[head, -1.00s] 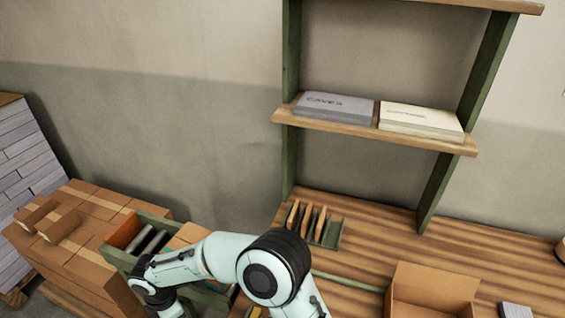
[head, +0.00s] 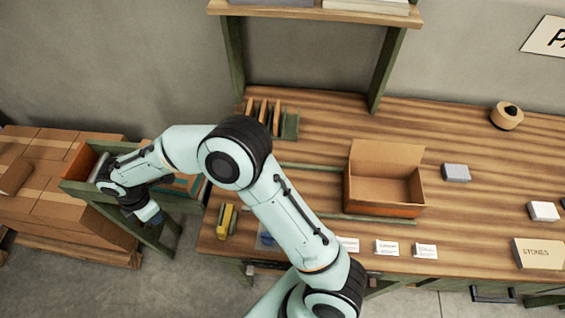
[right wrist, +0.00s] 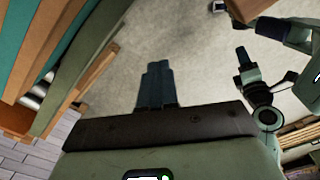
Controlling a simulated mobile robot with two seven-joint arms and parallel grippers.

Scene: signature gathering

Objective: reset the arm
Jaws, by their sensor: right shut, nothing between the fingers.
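My right arm reaches across the head view from the lower middle to the left. My right gripper (head: 150,213) points down beside the green-framed bin (head: 75,187) at the left, over the floor. In the right wrist view its fingers (right wrist: 157,85) are together with nothing between them, above bare grey floor. Pale arm parts with a dark tip show at the right of the right wrist view. I cannot tell whether that tip is my left gripper. The head view does not show my left gripper.
The wooden workbench (head: 470,210) holds an open cardboard box (head: 385,209), a yellow item (head: 226,221), white cards and small grey blocks. Stacked cartons (head: 40,222) stand left of the bin. Bare floor (head: 185,270) lies between bin and bench.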

